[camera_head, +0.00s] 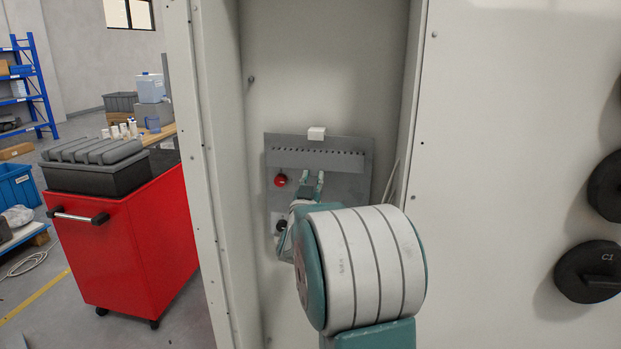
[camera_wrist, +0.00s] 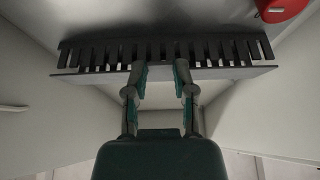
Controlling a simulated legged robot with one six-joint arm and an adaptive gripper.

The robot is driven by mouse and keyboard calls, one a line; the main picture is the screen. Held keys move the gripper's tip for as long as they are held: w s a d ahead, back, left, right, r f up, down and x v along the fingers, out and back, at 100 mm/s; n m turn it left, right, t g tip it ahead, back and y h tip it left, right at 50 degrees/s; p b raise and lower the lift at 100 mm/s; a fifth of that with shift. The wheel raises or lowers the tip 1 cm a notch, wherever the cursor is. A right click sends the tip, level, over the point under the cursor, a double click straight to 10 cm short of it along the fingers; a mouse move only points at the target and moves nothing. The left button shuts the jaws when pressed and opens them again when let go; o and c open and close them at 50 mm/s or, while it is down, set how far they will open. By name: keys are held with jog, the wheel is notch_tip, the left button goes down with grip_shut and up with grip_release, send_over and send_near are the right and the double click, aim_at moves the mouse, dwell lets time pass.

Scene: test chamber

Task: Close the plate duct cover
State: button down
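A dark slotted duct (camera_wrist: 95,53) with a row of comb-like teeth crosses the wrist view; it also shows on a grey panel inside a pale recess in the head view (camera_head: 345,154). A flat grey plate (camera_wrist: 232,73) runs along the teeth and looks like the duct cover. I cannot tell how far it stands open. My gripper (camera_wrist: 162,68) has its two fingers apart with nothing visible between them. The fingertips overlap the plate's edge in the wrist view; contact is unclear. In the head view my gripper (camera_head: 313,176) is just below the slots, partly hidden by my arm.
A red button (camera_head: 281,180) sits left of my gripper, and also shows in the wrist view (camera_wrist: 281,9). A white block (camera_head: 317,133) is at the panel's top. Recess walls (camera_head: 222,150) flank the arm. A red cart (camera_head: 130,240) stands outside, left.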

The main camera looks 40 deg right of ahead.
jog(key=shift+w+d+f+t+h, duration=0.15)
jog(key=shift+d+t+h, duration=0.1)
jog(key=shift+t+h, duration=0.15)
jog(key=shift+c, duration=2.2)
grip_release()
jog(key=shift+d, duration=0.1)
jog(key=v, duration=1.2)
